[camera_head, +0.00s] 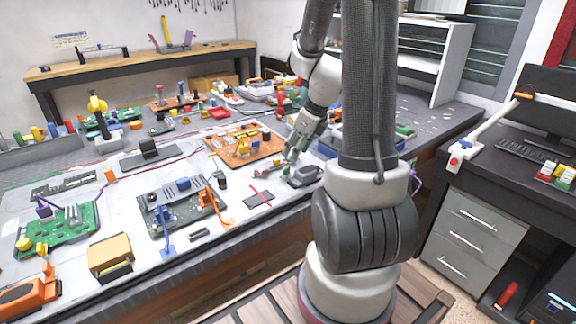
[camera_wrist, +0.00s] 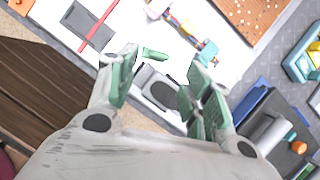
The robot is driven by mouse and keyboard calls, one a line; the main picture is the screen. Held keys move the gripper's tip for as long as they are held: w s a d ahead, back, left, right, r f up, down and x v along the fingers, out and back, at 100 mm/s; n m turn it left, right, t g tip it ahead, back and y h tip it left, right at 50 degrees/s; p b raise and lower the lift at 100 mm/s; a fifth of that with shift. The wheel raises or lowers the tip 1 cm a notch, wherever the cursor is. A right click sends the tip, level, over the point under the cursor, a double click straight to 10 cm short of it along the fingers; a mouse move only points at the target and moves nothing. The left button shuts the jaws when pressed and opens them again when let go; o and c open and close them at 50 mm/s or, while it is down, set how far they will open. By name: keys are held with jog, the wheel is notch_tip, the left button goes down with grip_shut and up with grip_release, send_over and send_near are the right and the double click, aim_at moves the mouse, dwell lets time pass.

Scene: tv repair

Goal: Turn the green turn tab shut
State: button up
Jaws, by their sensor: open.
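A small green turn tab (camera_wrist: 155,54) shows between my fingertips in the wrist view, at the edge of a grey and black device (camera_wrist: 157,90) on the white worktop. My gripper (camera_wrist: 163,63) is open, with its green-padded fingers apart on either side of the tab. I cannot tell whether either finger touches it. In the head view my gripper (camera_head: 291,154) points down over the worktop just left of the dark device (camera_head: 304,176).
An orange board (camera_head: 240,145) with parts lies behind my gripper. A dark flat piece with a red stick (camera_head: 259,197) lies to the left. A dark circuit board (camera_head: 182,205) stands farther left. The worktop's front edge is close to the device.

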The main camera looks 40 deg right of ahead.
aim_at(287, 167)
jog(key=x, duration=0.7)
jog(key=shift+f, duration=0.3)
jog(key=shift+c, duration=0.2)
